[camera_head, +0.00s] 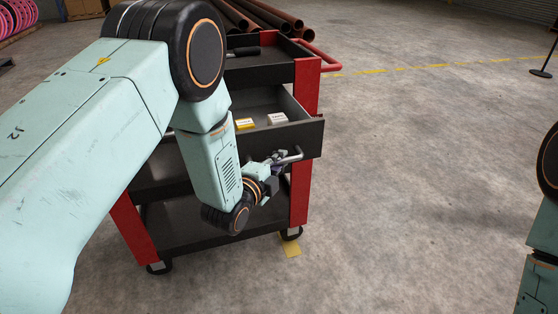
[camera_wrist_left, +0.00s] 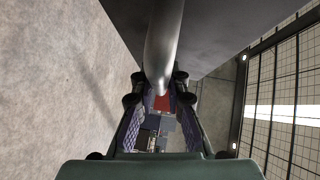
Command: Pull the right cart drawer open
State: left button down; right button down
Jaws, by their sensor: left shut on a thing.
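The right cart drawer (camera_head: 308,133) stands out from the red and black cart (camera_head: 301,200), and its inside shows. A yellow-and-white box (camera_head: 244,124) and a white box (camera_head: 277,119) lie in it. My left gripper (camera_head: 277,161) is at the drawer's grey bar handle (camera_head: 293,158), shut on it. In the left wrist view the handle (camera_wrist_left: 163,45) runs between the two fingers (camera_wrist_left: 160,95). My left arm hides the left part of the drawer and cart. My right gripper is out of view.
The cart has a top tray with a dark-handled tool (camera_head: 243,51), a red push bar (camera_head: 318,56) and a lower shelf (camera_head: 215,218). Rusty pipes (camera_head: 250,14) lie behind. The concrete floor to the right is clear up to a black post stand (camera_head: 541,73).

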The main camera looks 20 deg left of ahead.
pick_arm(q)
jog(key=shift+s+d, duration=0.1)
jog(key=shift+s, duration=0.05)
dwell(0.4)
jog(key=c, duration=1.3)
grip_release()
jog(key=shift+c, duration=0.2)
jog(key=v, duration=1.2)
jog(key=shift+f, duration=0.1)
